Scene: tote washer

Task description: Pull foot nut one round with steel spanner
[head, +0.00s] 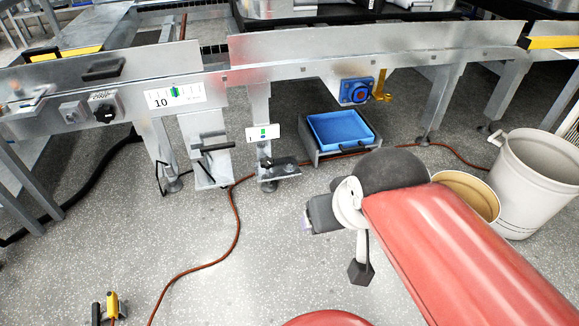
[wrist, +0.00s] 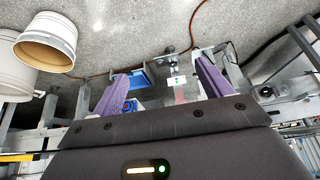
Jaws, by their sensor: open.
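My gripper (head: 307,220) reaches left over open floor in the head view, right of and below the middle leg of the washer frame. In the wrist view its two purple fingers (wrist: 161,70) stand wide apart with nothing between them. The middle leg's foot (head: 268,186) stands on the floor under a small grey ledge (head: 280,172), which carries dark parts. The foot also shows small in the wrist view (wrist: 168,49). Its nut is too small to make out. I cannot clearly identify the steel spanner in either view.
A blue tray (head: 341,128) stands under the frame, right of the middle leg. A white bin (head: 535,185) and a tan bucket (head: 467,193) stand at right. A red-brown hose (head: 236,222) crosses the floor. A yellow-and-black object (head: 112,306) is at lower left. Floor ahead is mostly clear.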

